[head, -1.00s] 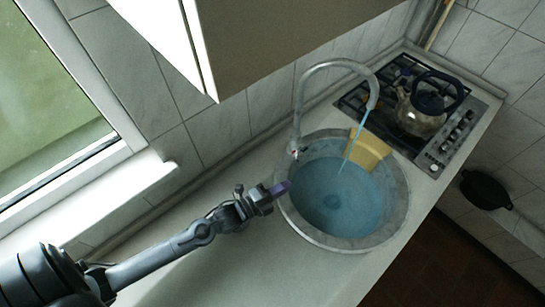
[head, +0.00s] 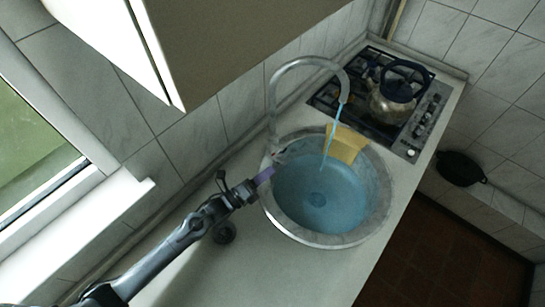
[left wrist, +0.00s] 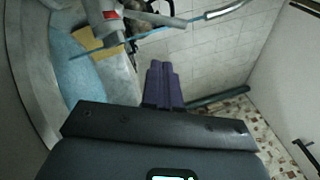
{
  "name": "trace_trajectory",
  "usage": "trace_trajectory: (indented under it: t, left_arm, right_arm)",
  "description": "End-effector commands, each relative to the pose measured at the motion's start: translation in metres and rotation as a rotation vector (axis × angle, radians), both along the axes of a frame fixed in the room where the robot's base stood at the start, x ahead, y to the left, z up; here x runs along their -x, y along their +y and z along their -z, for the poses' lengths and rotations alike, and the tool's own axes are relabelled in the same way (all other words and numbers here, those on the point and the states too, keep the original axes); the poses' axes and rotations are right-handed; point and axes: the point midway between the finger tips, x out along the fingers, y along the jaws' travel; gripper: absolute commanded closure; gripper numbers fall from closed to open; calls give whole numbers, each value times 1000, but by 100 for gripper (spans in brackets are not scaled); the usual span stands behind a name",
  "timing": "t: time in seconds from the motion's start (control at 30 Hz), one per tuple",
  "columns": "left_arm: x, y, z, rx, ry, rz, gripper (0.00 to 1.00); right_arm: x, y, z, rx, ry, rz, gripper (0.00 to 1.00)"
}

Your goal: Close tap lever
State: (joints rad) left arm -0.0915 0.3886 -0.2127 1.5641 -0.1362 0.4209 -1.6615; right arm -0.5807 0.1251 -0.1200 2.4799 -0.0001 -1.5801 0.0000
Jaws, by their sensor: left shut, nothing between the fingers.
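The grey tap (head: 273,100) rises at the sink's back-left rim, and blue water (head: 329,140) runs from its arched spout into the round sink (head: 298,236). The lever at the tap's base is small and hard to make out in the head view. In the left wrist view, the tap body (left wrist: 106,22) has a red mark, and a grey bar that looks like the lever (left wrist: 165,20) sticks out to the right. My left gripper (head: 266,175), with purple fingers, is shut and empty just below the tap base. Its fingertips (left wrist: 162,66) appear apart from the lever. My right gripper is not in view.
A yellow sponge or cloth (head: 346,143) lies on the sink's far rim. A kettle (head: 391,100) stands on the gas hob (head: 420,122) behind. A cupboard (head: 225,40) hangs above the counter at the left. Bare counter (head: 255,265) lies in front of the sink.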

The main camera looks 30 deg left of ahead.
Motion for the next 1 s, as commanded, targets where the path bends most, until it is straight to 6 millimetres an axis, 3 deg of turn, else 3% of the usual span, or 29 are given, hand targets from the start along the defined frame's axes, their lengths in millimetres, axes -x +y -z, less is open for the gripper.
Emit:
trace_trajectory:
  t: [0.1,0.4,1.0]
  left_arm:
    - [-19,-10,-5,2,-1,0,100]
    - [-47,1,-18,-1,0,-1,100]
    - [-53,5,-24,18,22,0,100]
  right_arm:
    - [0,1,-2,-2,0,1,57]
    - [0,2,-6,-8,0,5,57]
    - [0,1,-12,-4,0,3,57]
